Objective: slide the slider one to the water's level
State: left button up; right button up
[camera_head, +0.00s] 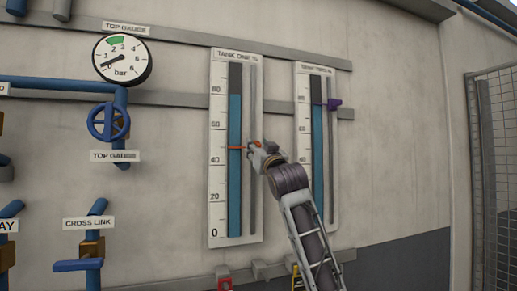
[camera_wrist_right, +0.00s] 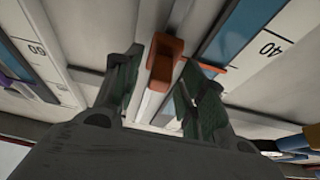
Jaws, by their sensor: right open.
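The tank one gauge (camera_head: 218,190) is a tall white wall panel with a 0-to-80 scale. Its blue water column (camera_head: 235,120) tops out a little below the 80 mark. The orange slider one (camera_head: 236,148) sits clearly lower, between 40 and 60, on a grey vertical rail (camera_head: 253,95). My right gripper (camera_head: 259,152) is at the slider's knob. In the right wrist view, the orange knob (camera_wrist_right: 165,58) lies between the spread fingers (camera_wrist_right: 157,85); whether either touches it I cannot tell. My left gripper is not in view.
The tank two gauge (camera_head: 302,150) stands just right, with a purple slider (camera_head: 333,104) near its water top. A round pressure gauge (camera_head: 122,59), blue handwheel (camera_head: 108,121) and blue pipes are at left. A mesh fence (camera_head: 495,170) is at far right.

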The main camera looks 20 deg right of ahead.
grip_shut()
jog(key=shift+r, duration=0.1)
dwell(0.3)
notch_tip(320, 180, up, 18)
jog(key=shift+r, duration=0.1)
dwell(0.9)
grip_release()
dwell(0.4)
